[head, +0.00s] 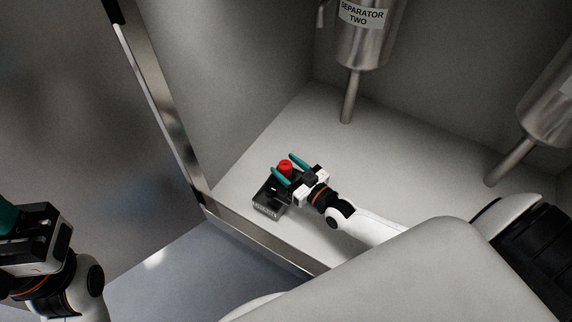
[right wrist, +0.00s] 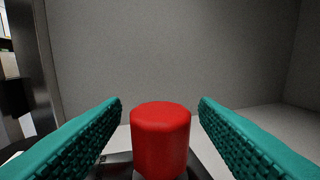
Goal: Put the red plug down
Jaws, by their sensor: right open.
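The red plug (head: 285,166) is a short upright cylinder with a rounded top edge. It also shows in the right wrist view (right wrist: 160,138), at the bottom centre. My right gripper (head: 283,164) is open, with one teal finger on each side of the plug and a visible gap on both sides in the wrist view. A dark holder with a pale-edged front (head: 266,206) lies below the plug on the light floor, and the plug appears to stand over it. My left gripper (head: 8,215) is at the far left edge, its fingertips cut off.
A metal vessel labelled SEPARATOR TWO (head: 362,40) stands on a pipe leg at the back. Another metal vessel (head: 550,112) is at the right. A metal edge (head: 262,238) bounds the light floor (head: 400,160) in front. Floor between the gripper and the vessels is clear.

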